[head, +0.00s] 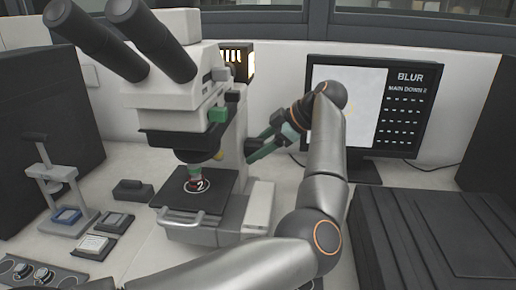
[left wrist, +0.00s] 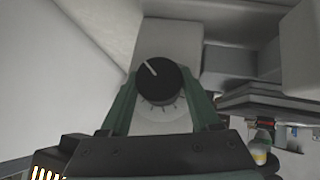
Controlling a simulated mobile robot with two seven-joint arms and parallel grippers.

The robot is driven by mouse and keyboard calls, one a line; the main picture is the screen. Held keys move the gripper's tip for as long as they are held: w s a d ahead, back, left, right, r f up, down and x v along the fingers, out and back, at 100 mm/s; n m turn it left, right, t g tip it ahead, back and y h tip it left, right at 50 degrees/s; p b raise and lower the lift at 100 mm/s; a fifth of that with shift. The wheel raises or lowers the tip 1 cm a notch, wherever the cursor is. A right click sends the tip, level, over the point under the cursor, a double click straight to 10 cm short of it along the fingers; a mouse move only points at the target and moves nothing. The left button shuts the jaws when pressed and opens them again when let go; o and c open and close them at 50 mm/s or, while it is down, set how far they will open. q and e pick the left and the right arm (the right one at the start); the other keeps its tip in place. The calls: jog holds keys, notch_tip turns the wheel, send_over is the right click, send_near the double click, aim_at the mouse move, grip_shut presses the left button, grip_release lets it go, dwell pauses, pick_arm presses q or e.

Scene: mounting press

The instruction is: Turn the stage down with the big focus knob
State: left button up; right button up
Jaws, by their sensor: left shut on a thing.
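The microscope (head: 195,80) stands left of centre in the head view, with its black stage (head: 228,192) under the lens, holding a round sample marked 2 (head: 196,185). My left gripper (head: 254,150) reaches the right side of the microscope body. In the left wrist view its green fingers (left wrist: 160,92) are shut on the big focus knob (left wrist: 158,86), one on each side. The knob is black and round; its white pointer line aims up and left, and tick marks lie below it. In the head view the knob is hidden by the gripper. My right gripper is not in view.
The monitor (head: 405,125) reads "BLUR" and "MAIN DOWN 2" beside a pale, blank-looking image. A small press (head: 58,180) and trays (head: 93,245) stand at left. A black ribbed case (head: 430,240) fills the lower right.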

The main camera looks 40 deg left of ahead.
pick_arm(q)
jog(key=shift+f+b, duration=0.25)
jog(key=shift+b, duration=0.1)
jog(key=n+t+b, duration=0.1)
jog(key=b, duration=0.2)
jog(key=shift+f+y, duration=0.2)
jog(key=shift+y, duration=0.2)
jog(key=shift+t+b, duration=0.3)
jog(key=shift+b, duration=0.2)
jog(key=shift+s+n+t+y+b, duration=0.1)
jog(key=shift+n+t+y+b, duration=0.35)
jog(key=shift+b, duration=0.75)
jog(key=shift+r+t+y+b, duration=0.15)
jog(key=shift+t+y+b, duration=0.2)
jog(key=shift+b, duration=0.35)
jog(key=shift+r+n, duration=0.1)
jog(key=shift+n, duration=0.15)
jog(key=shift+d+r, duration=0.1)
jog(key=shift+r, duration=0.05)
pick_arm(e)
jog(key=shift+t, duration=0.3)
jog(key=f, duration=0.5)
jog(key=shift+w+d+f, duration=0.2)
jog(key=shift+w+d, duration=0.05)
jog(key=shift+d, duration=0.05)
